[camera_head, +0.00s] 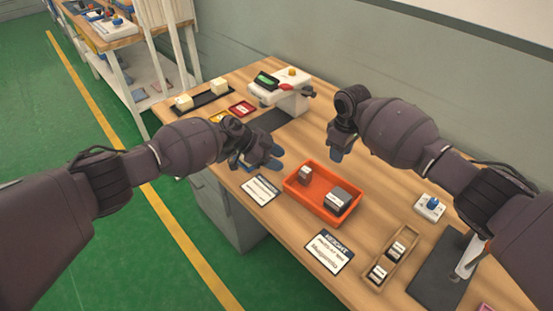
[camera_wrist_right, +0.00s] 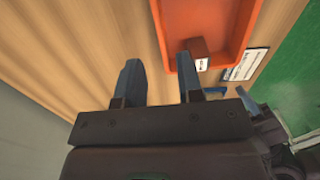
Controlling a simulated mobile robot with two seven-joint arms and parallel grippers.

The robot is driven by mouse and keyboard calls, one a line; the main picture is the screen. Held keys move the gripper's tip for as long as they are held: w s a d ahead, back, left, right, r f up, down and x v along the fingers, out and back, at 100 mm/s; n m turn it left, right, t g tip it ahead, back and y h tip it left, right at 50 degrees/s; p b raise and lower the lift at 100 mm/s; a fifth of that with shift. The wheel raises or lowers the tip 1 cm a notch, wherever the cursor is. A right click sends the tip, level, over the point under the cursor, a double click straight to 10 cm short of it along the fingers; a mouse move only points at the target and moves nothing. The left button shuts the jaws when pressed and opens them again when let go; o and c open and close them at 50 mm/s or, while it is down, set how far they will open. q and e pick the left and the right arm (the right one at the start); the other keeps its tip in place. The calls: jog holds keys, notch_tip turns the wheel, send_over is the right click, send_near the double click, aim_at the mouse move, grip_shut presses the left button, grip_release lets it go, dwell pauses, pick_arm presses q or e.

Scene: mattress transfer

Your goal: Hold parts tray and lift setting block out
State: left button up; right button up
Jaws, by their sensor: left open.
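The orange parts tray (camera_head: 290,187) lies on the wooden table and also shows in the right wrist view (camera_wrist_right: 215,20). A small brown block with a white label (camera_head: 304,174) stands in its far left part; a brown block also shows in the right wrist view (camera_wrist_right: 197,47). A larger dark block with a white label (camera_head: 337,200) is at its right end. I cannot tell which is the setting block. My left gripper (camera_head: 262,163) is open and empty, left of the tray. My right gripper (camera_head: 338,150) is open and empty (camera_wrist_right: 160,82), beyond the tray's far edge.
Printed cards (camera_head: 261,190) (camera_head: 328,251) lie along the near edge. A wooden holder with labelled blocks (camera_head: 382,275), a blue-knobbed device (camera_head: 430,206) and a dark stand (camera_head: 440,285) are at right. A white machine (camera_head: 282,90) stands at the back.

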aim_at(335, 176)
jog(key=shift+f, duration=0.15)
pick_arm(q)
jog(key=shift+s+n, duration=0.25)
jog(key=shift+n, duration=0.25)
pick_arm(e)
notch_tip(335, 176, down, 10)
jog(key=shift+f, duration=0.25)
